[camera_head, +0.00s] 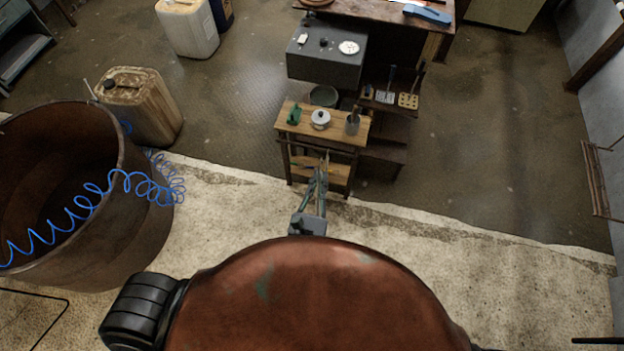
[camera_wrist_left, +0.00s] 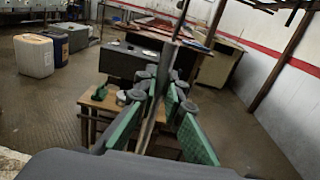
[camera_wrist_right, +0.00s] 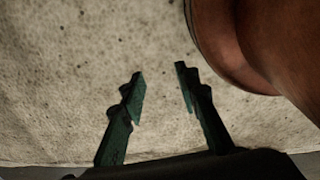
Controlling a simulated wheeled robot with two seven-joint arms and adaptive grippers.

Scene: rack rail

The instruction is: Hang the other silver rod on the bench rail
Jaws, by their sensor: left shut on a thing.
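My left gripper (camera_head: 322,174) reaches forward over the front of a small wooden bench (camera_head: 291,164). In the left wrist view its green-padded fingers (camera_wrist_left: 163,88) are shut on a slim grey rod (camera_wrist_left: 181,24), which runs up and away between them. The rod is hard to make out in the head view. My right gripper (camera_wrist_right: 160,84) is open and empty, its fingers apart over pale stained floor. I cannot clearly make out the bench rail or another silver rod.
The wooden bench carries a green item (camera_head: 294,115), a white lidded pot (camera_head: 320,119) and a dark cup (camera_head: 352,124). Behind it stands a dark grey cabinet (camera_head: 328,66). A large rusty drum (camera_head: 90,240) with a blue coiled hose stands left.

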